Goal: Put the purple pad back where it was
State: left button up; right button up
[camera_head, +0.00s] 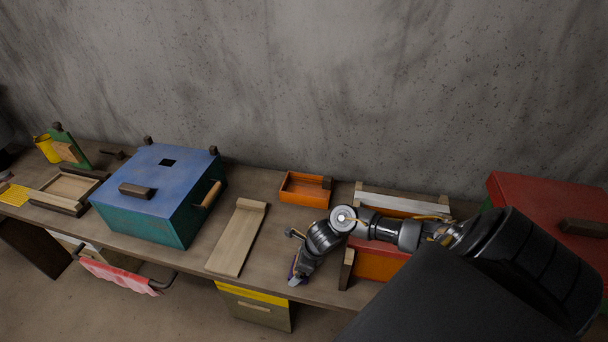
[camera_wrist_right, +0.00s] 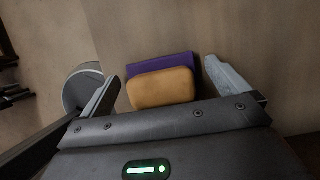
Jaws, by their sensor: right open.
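The purple pad (camera_wrist_right: 150,66) shows in the right wrist view, lying on the wooden bench top and partly hidden by a tan-orange block (camera_wrist_right: 162,88). The block is nearer the camera and overlaps the pad; I cannot tell whether they touch. My right gripper (camera_wrist_right: 163,71) is open, with one finger on each side of the pad and block, and neither finger visibly touches them. In the head view my right gripper (camera_head: 298,264) points down at the front of the bench, and its fingers are mostly hidden. My left gripper is not in view.
A wooden board (camera_head: 236,240) lies left of my right gripper. A blue-lidded teal box (camera_head: 150,205) stands further left. An orange tray (camera_head: 303,190) is behind. An orange box (camera_head: 378,266) is partly hidden by my arm. A red-lidded box (camera_head: 540,200) stands right.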

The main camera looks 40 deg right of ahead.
jog(key=v, duration=1.2)
jog(key=shift+a, duration=0.1)
